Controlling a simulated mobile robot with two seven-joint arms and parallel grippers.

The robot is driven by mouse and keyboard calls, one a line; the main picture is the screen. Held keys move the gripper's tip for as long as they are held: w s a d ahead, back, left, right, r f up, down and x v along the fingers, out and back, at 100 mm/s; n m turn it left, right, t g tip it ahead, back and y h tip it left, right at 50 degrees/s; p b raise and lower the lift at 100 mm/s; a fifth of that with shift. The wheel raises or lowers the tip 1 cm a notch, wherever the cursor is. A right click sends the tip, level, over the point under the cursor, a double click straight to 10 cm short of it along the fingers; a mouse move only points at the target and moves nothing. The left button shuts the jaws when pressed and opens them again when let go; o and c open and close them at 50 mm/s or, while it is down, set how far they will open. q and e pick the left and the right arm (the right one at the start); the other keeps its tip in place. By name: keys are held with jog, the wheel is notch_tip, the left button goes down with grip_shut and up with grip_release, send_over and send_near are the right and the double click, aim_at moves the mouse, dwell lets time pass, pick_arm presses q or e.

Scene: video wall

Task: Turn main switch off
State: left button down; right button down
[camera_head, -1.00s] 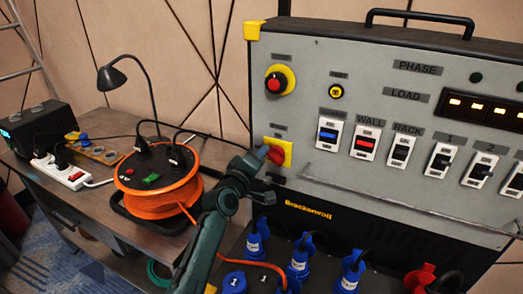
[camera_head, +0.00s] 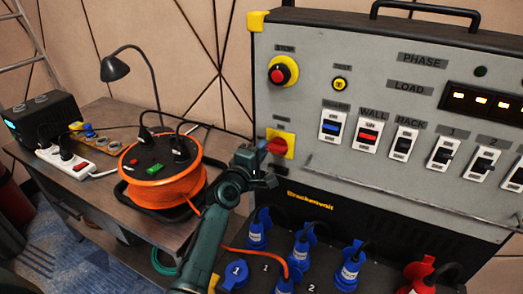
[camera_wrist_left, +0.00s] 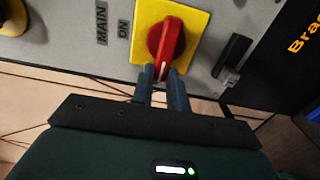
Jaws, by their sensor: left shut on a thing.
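The main switch is a red rotary knob (camera_head: 277,146) on a yellow plate (camera_head: 289,141) at the left of the grey panel. In the left wrist view the red knob (camera_wrist_left: 166,42) carries a white mark at its lower end, and the label "MAIN ON" (camera_wrist_left: 112,27) is left of the yellow plate (camera_wrist_left: 199,22). The mark points down in that view, not towards the label. My left gripper (camera_head: 262,158) is at the knob's left end in the head view. Its fingers (camera_wrist_left: 162,82) are shut on that marked end. My right gripper is not in view.
A red stop button (camera_head: 278,73) is above the switch. Rocker switches (camera_head: 368,136) are to its right. Blue plugs (camera_head: 301,250) stand below. An orange cable reel (camera_head: 160,170), a power strip (camera_head: 78,165) and a desk lamp (camera_head: 116,69) are on the wooden bench at left.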

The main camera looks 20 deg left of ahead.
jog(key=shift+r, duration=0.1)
pick_arm(q)
jog(key=c, duration=1.4)
grip_release()
